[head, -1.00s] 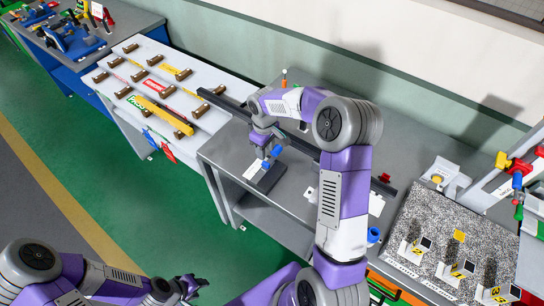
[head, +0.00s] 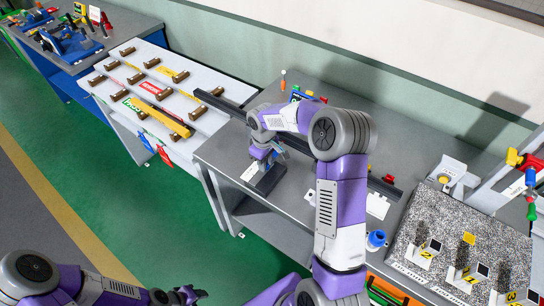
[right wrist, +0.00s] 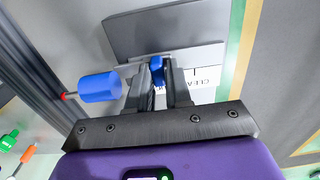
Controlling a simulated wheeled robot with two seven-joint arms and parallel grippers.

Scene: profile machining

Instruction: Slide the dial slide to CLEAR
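The dial slide's dark block (head: 268,181) stands on the grey bench, with a white label plate (head: 251,172) beside it. In the right wrist view the white plate (right wrist: 205,57) carries the word CLEAR, to the right of the fingers. A small blue knob (right wrist: 157,68) sits between the fingertips of my right gripper (right wrist: 158,80), which look closed against its sides. A larger blue cylinder (right wrist: 99,87) with a red tip is left of the fingers. In the head view my right gripper (head: 268,158) is over the block. My left gripper (head: 188,295) is at the bottom edge, small and unclear.
A long dark rail (head: 225,103) runs along the bench behind the slide. A blue round part (head: 376,240) and a speckled board (head: 462,240) with numbered stands are at the right. A white table (head: 120,68) with coloured bars is at the left.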

